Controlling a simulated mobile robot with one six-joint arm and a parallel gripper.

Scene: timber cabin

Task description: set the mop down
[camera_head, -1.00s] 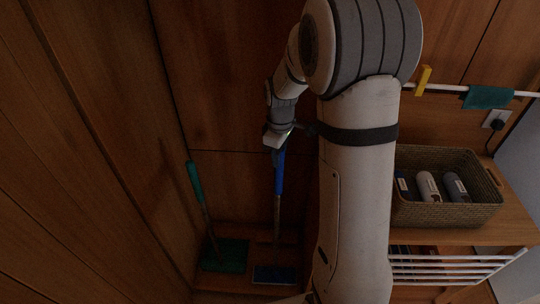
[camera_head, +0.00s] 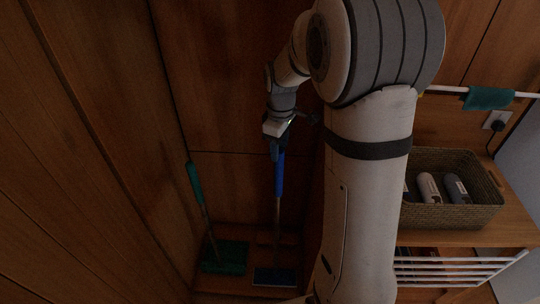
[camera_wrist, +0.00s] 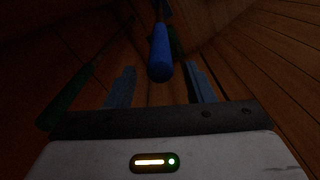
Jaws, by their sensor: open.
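The mop has a blue grip (camera_head: 280,174), a thin pole and a flat blue head (camera_head: 275,277) on the floor in the corner. It stands upright near the wood wall. My gripper (camera_head: 276,150) is at the top of the blue grip, pointing down. In the wrist view my gripper (camera_wrist: 160,78) is open, with a finger on each side of the blue grip's end (camera_wrist: 160,56) and a gap on both sides. The dark picture hides how far the grip's end reaches between the fingers.
A green-handled tool (camera_head: 196,183) with a green head (camera_head: 225,257) stands just left of the mop. On the right are a wicker basket (camera_head: 455,214) with bottles on a shelf, a white rack (camera_head: 460,268) and a rail with a green cloth (camera_head: 488,98).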

